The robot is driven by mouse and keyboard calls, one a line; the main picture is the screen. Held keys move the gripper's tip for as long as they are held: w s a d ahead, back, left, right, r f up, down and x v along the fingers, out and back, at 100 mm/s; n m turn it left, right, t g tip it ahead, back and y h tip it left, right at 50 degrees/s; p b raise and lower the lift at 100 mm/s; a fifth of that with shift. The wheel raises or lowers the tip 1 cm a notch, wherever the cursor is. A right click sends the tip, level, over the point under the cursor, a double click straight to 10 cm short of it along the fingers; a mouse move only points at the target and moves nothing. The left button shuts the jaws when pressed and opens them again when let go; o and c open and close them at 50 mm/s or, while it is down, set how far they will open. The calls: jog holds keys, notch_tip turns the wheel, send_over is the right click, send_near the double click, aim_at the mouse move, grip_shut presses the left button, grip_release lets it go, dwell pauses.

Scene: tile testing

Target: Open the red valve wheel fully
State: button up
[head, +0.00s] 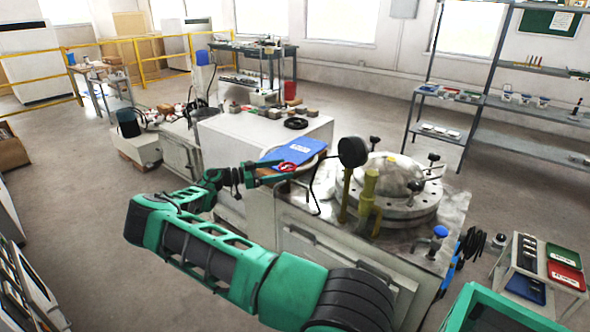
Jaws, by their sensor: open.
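A small patch of red (286,166) shows beside my gripper, just below the blue folder. It may be part of the red valve wheel, but too little shows to tell its shape or how far it is turned. My gripper (283,170) is open, at the end of my green arm, which reaches in from the lower right. Its slim fingers point right, over the near edge of the machine top. The red patch appears between or just behind the fingers. I cannot tell whether they touch it.
A blue folder (294,151) lies just beyond my gripper. A round bolted metal lid (396,185), a yellow post (369,187) and a blue-capped valve (440,232) stand to the right. A white cabinet top (250,130) lies behind. Open floor is at left.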

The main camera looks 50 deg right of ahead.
jog(key=x, duration=0.7)
jog(key=shift+s+d, duration=0.1)
jog(key=shift+d, duration=0.05)
